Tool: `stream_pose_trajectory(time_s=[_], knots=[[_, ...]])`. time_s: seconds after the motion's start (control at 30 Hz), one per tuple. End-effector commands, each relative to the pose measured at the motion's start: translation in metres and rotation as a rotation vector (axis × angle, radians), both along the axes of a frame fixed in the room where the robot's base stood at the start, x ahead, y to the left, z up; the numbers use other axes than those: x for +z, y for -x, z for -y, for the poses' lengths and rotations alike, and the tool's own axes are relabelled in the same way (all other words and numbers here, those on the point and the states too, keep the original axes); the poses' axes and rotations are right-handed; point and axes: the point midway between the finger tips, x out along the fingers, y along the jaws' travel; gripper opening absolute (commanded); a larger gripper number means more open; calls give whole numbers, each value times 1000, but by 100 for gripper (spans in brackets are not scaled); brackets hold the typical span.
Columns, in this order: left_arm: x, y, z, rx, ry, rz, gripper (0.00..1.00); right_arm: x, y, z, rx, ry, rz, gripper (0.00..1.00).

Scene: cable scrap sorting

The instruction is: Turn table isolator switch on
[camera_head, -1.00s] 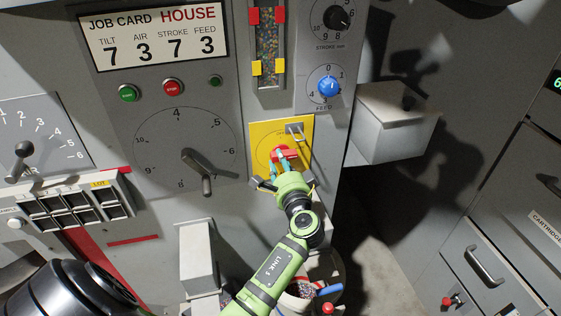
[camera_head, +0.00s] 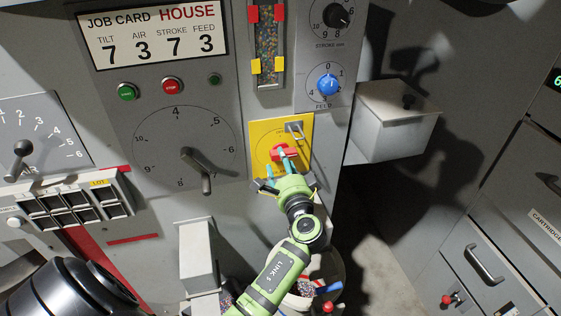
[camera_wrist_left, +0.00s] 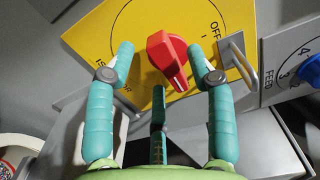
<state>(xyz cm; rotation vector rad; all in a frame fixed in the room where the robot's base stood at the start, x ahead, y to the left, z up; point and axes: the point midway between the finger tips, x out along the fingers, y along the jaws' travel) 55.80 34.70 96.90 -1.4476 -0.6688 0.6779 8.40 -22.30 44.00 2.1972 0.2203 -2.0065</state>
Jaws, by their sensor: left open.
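The isolator switch is a red rotary knob (camera_head: 279,150) on a yellow plate (camera_head: 260,130) in the head view. In the left wrist view the red knob (camera_wrist_left: 166,54) has its narrow end pointing down and slightly right. An "OFF" mark shows at the upper right of the yellow plate (camera_wrist_left: 105,42). My left gripper (camera_head: 280,163) is just in front of the knob. In the left wrist view its teal fingers (camera_wrist_left: 160,66) are spread open, one on each side of the knob and a third below it. I cannot tell whether any finger touches it. My right gripper is not in view.
A metal hasp (camera_head: 296,131) sticks out at the plate's upper right, close to the fingers. The blue feed knob (camera_head: 328,86) is above right. A grey box (camera_head: 392,128) juts out to the right. A large dial lever (camera_head: 199,168) projects on the left.

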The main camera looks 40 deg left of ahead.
Motion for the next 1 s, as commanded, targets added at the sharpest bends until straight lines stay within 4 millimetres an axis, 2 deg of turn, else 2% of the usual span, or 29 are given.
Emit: stream_pose_trajectory(time_s=[0.3, 0.5, 1.0], knots=[[-2, 44, 52, -3, 4, -3, 55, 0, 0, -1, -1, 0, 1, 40], [-1, 62, 74, -2, 1, -2, 55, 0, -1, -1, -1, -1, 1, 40], [0, 68, 80, -1, -1, -1, 55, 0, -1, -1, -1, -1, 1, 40]])
